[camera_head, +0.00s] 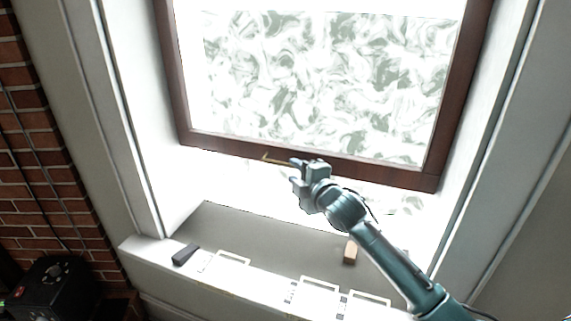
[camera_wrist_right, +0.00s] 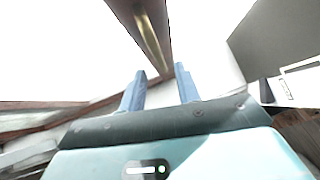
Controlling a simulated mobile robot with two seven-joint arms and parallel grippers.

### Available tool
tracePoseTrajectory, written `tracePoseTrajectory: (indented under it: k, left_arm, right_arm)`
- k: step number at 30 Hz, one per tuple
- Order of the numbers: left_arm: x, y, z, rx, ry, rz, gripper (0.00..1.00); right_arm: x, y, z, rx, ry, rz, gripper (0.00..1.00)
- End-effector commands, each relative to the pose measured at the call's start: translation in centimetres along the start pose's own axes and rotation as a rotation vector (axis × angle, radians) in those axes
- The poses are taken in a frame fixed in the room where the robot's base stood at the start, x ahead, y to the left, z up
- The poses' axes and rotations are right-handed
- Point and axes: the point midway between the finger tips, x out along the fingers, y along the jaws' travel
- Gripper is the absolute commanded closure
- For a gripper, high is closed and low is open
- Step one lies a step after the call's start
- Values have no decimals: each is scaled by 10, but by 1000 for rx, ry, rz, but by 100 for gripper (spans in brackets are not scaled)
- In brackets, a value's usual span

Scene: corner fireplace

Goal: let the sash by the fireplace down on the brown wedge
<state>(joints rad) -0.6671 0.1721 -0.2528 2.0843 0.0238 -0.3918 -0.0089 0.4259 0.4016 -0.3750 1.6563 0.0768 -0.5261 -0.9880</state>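The sash (camera_head: 306,165) is a dark brown wooden frame around patterned glass. It stands raised, with a bright gap between its bottom rail and the sill. A thin brass handle (camera_head: 272,158) sits on the bottom rail; it also shows in the right wrist view (camera_wrist_right: 149,38), beyond the fingertips. My right gripper (camera_head: 296,171) is at the bottom rail, just right of the handle. Its two blue fingers (camera_wrist_right: 160,82) are apart with nothing visible between them. The brown wedge (camera_head: 350,251) is a small block on the sill, right of centre, below the raised sash. My left gripper is out of view.
A black block (camera_head: 185,254) lies at the left end of the grey sill (camera_head: 270,236). Several white frame-like pieces (camera_head: 320,289) lie along the sill's front edge. A brick wall (camera_head: 30,150) and a black device (camera_head: 55,288) are at the left. My right forearm passes over the sill.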

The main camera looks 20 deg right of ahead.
Motion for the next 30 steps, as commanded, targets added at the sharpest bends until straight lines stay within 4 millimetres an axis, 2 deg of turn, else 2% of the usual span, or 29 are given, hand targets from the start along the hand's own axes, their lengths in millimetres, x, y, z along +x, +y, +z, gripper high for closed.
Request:
tracePoseTrajectory:
  k: [1,6,12,25,30]
  left_arm:
    - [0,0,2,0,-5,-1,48]
    - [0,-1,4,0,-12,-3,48]
    - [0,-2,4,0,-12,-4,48]
    - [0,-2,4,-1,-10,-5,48]
    - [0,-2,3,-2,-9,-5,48]
  right_arm:
    - [10,2,-1,4,0,1,67]
    - [37,1,-1,2,0,1,67]
    - [56,0,0,2,1,0,67]
    - [62,0,-1,1,1,1,68]
    - [62,0,0,1,1,0,82]
